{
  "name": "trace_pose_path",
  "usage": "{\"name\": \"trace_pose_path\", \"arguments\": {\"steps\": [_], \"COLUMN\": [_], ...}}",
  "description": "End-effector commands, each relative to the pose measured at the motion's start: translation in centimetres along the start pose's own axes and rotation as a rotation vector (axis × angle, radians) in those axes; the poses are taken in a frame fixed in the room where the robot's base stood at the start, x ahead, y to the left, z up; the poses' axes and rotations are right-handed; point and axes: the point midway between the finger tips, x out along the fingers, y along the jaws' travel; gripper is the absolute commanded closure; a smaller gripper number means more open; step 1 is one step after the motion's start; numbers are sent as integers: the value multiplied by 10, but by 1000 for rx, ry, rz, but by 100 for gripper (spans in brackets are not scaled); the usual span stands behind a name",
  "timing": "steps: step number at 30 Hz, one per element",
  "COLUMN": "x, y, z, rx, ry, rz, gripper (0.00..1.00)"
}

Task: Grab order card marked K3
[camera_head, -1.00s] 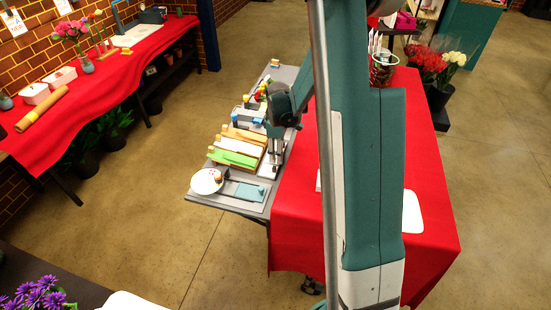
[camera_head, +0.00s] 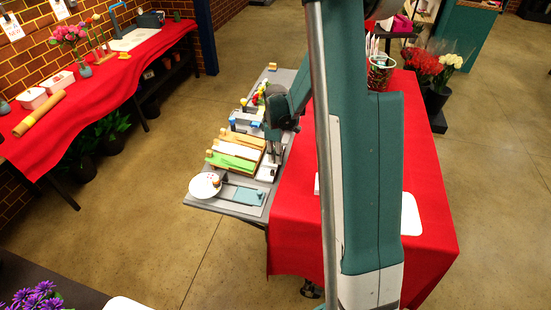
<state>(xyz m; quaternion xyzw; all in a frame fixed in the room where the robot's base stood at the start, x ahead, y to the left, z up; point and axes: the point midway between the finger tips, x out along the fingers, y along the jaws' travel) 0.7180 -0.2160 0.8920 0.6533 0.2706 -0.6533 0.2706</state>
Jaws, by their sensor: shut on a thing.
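My gripper (camera_head: 273,153) is small in the head view, low over the right side of the grey work table (camera_head: 230,208). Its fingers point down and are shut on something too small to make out. A small white piece with a dark spot (camera_head: 266,174) is just below the fingers, at the right end of the coloured trays. I cannot tell whether it is an order card or whether the fingers touch it. No K3 mark is readable. My arm crosses the middle of the view and hides part of the scene.
Green (camera_head: 231,163), white and wooden trays lie left of my gripper, with a round white plate (camera_head: 203,186) in front. A red-covered table (camera_head: 425,200) adjoins on the right, with a pen-filled cup (camera_head: 379,75). Another red-covered table (camera_head: 60,130) stands left; open floor lies between.

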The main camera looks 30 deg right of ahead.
Motion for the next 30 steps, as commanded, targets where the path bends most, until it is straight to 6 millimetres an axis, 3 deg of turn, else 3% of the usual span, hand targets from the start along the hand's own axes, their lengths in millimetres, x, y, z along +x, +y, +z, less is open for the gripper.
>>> {"name": "trace_pose_path", "arguments": {"steps": [8, 21, 30], "x": [-25, -82, -96], "y": [0, 0, 0], "z": [0, 0, 0], "rx": [0, 0, 0], "ry": [0, 0, 0], "rz": [0, 0, 0], "gripper": [96, 96, 96]}}
